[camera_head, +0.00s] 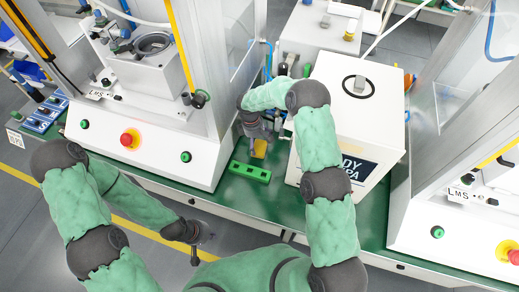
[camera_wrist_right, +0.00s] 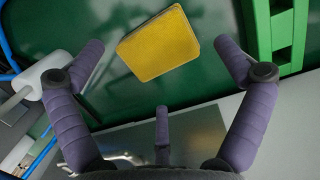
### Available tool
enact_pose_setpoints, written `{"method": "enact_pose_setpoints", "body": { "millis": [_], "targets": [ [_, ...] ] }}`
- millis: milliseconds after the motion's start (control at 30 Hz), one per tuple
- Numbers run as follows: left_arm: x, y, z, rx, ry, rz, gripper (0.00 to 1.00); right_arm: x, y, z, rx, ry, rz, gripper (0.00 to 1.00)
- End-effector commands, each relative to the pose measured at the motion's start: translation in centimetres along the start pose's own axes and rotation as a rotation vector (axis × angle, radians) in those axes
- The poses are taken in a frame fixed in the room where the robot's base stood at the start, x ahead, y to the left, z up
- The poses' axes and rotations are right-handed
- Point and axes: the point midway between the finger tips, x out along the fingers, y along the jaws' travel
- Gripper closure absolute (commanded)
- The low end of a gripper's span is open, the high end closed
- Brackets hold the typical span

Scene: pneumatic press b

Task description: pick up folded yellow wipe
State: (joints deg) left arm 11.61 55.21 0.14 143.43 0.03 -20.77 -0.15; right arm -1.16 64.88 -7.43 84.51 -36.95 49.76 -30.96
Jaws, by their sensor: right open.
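The folded yellow wipe (camera_head: 260,149) lies flat on the green bench top, just behind a green slotted block. In the right wrist view the wipe (camera_wrist_right: 158,44) is a yellow square, slightly turned, at the top middle. My right gripper (camera_head: 257,136) is above the wipe and partly covers it in the head view. In the wrist view its fingers (camera_wrist_right: 160,70) are spread wide on either side of the wipe, apart from it and empty. My left gripper (camera_head: 197,247) hangs low in front of the bench, far from the wipe; its finger opening is unclear.
The green slotted block (camera_head: 250,172) is close to the wipe; it shows at the right in the wrist view (camera_wrist_right: 280,30). A white press housing (camera_head: 150,140) stands left, and a white box (camera_head: 350,110) stands right. The gap between them is narrow.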

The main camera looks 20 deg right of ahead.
Motion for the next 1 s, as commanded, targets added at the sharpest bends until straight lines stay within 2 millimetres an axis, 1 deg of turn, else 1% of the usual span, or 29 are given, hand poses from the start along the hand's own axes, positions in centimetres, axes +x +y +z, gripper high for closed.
{"method": "enact_pose_setpoints", "body": {
  "millis": [33,200,300,467,500,567,600,700,1000],
  "targets": [
    [0.4,-0.1,0.0,0.0,0.0,0.0,1.0,1.1,0.0,0.1,0.0,-0.002,-0.003,0.0],
    [0.9,-0.3,0.0,0.0,0.0,0.0,1.0,3.4,0.1,0.2,0.0,-0.002,-0.002,0.0],
    [1.0,-0.4,0.0,0.0,0.0,0.0,1.0,3.9,0.2,0.2,0.001,-0.001,-0.001,0.0],
    [0.9,-0.3,0.0,0.0,0.0,0.0,1.0,3.8,0.2,0.2,0.0,-0.001,-0.001,0.0],
    [0.9,-0.3,0.0,0.0,0.0,0.0,1.0,3.8,0.2,0.2,0.0,-0.001,-0.001,0.03],
    [0.9,-0.3,0.0,0.0,0.0,0.0,1.0,3.8,0.2,0.2,0.0,-0.001,-0.001,0.2],
    [0.9,-0.3,0.0,0.0,0.0,0.0,1.0,3.8,0.2,0.2,0.0,-0.001,-0.001,0.31],
    [0.9,-0.3,0.0,0.0,0.0,0.0,1.0,3.8,0.2,0.2,0.0,-0.001,-0.001,0.57],
    [0.9,-0.3,0.0,0.0,0.0,0.0,1.0,3.9,0.1,0.2,-0.001,-0.002,-0.002,0.58]
  ]
}}
